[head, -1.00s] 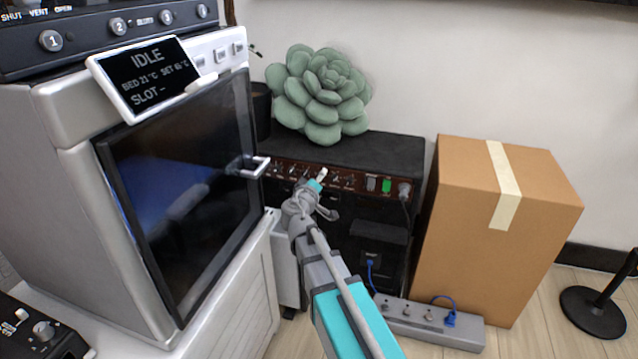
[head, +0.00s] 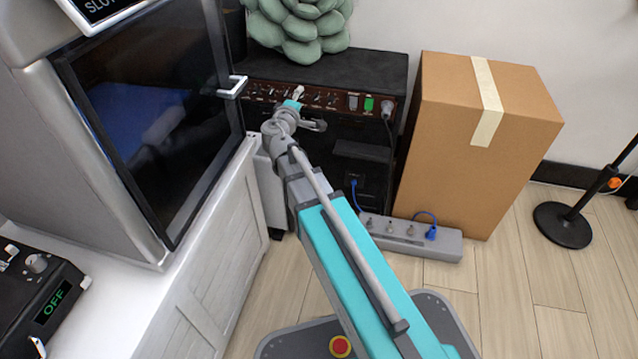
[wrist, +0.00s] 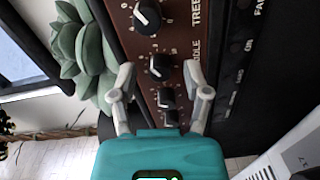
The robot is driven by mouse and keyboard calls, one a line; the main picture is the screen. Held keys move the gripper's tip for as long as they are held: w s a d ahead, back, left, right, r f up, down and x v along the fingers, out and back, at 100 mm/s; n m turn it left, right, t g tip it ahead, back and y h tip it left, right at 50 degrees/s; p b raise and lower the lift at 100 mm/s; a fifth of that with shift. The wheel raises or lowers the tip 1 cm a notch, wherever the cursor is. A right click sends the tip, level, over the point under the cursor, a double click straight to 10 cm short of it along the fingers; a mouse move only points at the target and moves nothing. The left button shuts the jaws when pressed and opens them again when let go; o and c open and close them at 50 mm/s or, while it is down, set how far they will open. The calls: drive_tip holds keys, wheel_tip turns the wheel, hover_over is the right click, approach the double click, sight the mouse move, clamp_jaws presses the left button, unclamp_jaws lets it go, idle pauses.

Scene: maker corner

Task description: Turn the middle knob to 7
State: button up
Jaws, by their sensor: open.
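The amplifier (head: 335,70) is a black box with a brown control panel (head: 318,97) carrying a row of black knobs. In the wrist view the middle knob (wrist: 160,67) is black with a white pointer line, beside partly hidden lettering ending in "DLE". Its exact setting is too small to read. The treble knob (wrist: 147,15) sits above it in that view. My gripper (wrist: 159,67) is open, with one finger on each side of the middle knob in the picture. I cannot tell whether the fingers touch it. In the head view my gripper (head: 298,93) is at the panel.
A green plush succulent (head: 303,25) sits on the amplifier. The printer cabinet (head: 150,110) with its door handle (head: 232,87) stands close on the left. A cardboard box (head: 480,140) and a power strip (head: 412,238) are on the right. The wooden floor (head: 510,290) is open at front right.

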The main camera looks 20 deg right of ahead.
drive_tip(key=s+a+n, duration=0.7)
drive_tip(key=s+n, duration=0.5)
drive_tip(key=s+d+f+m+g+p, duration=0.45)
drive_tip(key=d+f+m+g, duration=0.35)
drive_tip(key=m, duration=0.5)
drive_tip(key=s+a+m+g+y+p, duration=0.2)
drive_tip(key=s+m+g+y+p, duration=0.3)
drive_tip(key=s+m+g+y, duration=0.2)
drive_tip(key=shift+s+a+f+m+y, duration=0.15)
drive_tip(key=shift+s+a+m+y, duration=0.1)
drive_tip(key=shift+s+m+y, duration=0.85)
idle(1.3)
drive_tip(key=shift+s, duration=0.1)
idle(0.3)
